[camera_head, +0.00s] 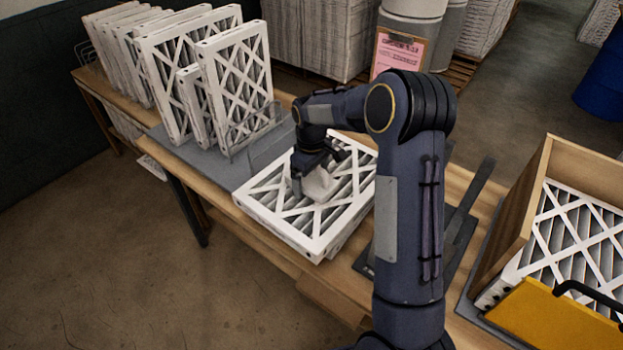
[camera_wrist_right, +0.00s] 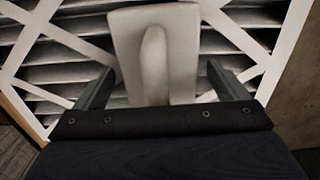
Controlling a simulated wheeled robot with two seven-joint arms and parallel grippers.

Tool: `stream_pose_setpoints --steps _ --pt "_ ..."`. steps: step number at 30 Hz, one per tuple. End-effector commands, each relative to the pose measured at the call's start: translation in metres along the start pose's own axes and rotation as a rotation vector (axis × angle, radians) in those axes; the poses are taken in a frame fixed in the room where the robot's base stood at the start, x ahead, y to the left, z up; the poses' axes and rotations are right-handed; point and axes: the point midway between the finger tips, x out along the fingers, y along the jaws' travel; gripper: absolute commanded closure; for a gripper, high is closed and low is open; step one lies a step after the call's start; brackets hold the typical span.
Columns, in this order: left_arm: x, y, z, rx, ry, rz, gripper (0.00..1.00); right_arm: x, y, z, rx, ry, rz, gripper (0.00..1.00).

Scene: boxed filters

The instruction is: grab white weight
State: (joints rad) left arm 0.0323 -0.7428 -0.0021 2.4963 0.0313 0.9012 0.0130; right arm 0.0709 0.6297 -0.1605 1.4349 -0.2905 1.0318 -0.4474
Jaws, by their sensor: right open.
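The white weight (camera_head: 319,184) rests on top of a flat white-framed filter (camera_head: 283,215) on the table. In the right wrist view the white weight (camera_wrist_right: 183,45) is a pale block with a raised rounded ridge along its middle. My right gripper (camera_head: 312,178) is right at the weight in the head view and hides part of it. In the wrist view the two fingers of the right gripper (camera_wrist_right: 165,88) are apart, one on each side of the ridge. The ridge stands between them with gaps on both sides. My left gripper is not in view.
Several filters (camera_head: 232,85) stand upright in a rack at the table's back left. A wooden box (camera_head: 520,205) with a filter (camera_head: 575,238) and a yellow panel (camera_head: 556,313) stand at the right. A drum with a pink sign (camera_head: 398,52) stands behind the table.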

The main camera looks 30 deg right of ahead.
Motion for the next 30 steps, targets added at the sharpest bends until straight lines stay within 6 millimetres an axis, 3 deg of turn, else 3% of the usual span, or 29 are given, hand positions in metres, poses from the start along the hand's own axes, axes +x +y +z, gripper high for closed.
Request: stream_pose_setpoints --steps 5,25,30 --pt "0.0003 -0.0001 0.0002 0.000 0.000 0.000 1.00 -0.0001 0.0002 0.0000 0.001 0.000 0.000 0.09" --pt "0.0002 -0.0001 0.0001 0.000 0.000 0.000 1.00 -0.0009 0.0001 -0.0001 0.001 0.001 0.000 0.97" --pt "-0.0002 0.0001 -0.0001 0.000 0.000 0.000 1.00 -0.0037 0.0007 -0.0014 0.001 0.006 0.003 1.00"
